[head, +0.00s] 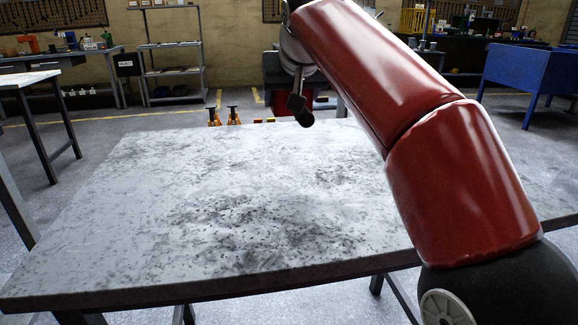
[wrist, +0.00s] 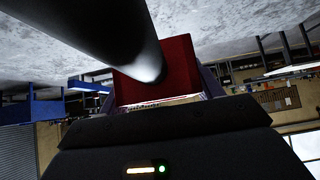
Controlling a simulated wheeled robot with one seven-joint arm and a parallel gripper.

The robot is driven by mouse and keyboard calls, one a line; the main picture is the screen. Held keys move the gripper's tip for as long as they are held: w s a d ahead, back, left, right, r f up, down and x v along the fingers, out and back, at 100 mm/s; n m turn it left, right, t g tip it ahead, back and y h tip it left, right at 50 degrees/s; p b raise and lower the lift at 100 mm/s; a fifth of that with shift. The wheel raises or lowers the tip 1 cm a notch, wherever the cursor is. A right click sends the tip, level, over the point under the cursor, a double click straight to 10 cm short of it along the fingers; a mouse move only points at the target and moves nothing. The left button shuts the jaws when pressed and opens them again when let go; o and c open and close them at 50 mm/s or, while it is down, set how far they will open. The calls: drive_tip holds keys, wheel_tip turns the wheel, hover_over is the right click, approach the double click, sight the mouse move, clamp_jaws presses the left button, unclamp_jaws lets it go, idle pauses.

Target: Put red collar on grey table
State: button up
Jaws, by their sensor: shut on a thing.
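The grey table (head: 150,210) fills the middle of the head view, its mottled top bare. In the wrist view, a red block-like piece (wrist: 186,66), which I take for the red collar, sits between the fingers of my gripper (wrist: 160,95). My gripper is shut on it. A dark rounded rod crosses in front and hides part of the red piece. In the head view my red arm reaches over the table's right side. The gripper's tips and the collar cannot be made out clearly there.
Orange jack stands (head: 233,116) stand on the floor beyond the table's far edge. A metal shelf (head: 170,55) is at the back left, a blue bench (head: 530,70) at the back right. Another table (head: 30,80) stands at the left. The tabletop's left and middle are clear.

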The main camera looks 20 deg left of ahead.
sight(306, 119)
wheel_tip(306, 119, down, 11)
drive_tip(key=b, duration=0.3)
drive_tip(key=shift+b, duration=0.4)
drive_tip(key=shift+f, duration=0.1)
drive_tip(key=o, duration=1.5)
drive_tip(key=shift+f, duration=0.1)
drive_tip(key=shift+s+d+r, duration=0.1)
drive_tip(key=shift+r, duration=0.15)
drive_tip(key=p+v, duration=0.1)
drive_tip(key=v, duration=1)
drive_tip(key=shift+s+d+r, duration=0.1)
drive_tip(key=shift+s+r, duration=0.1)
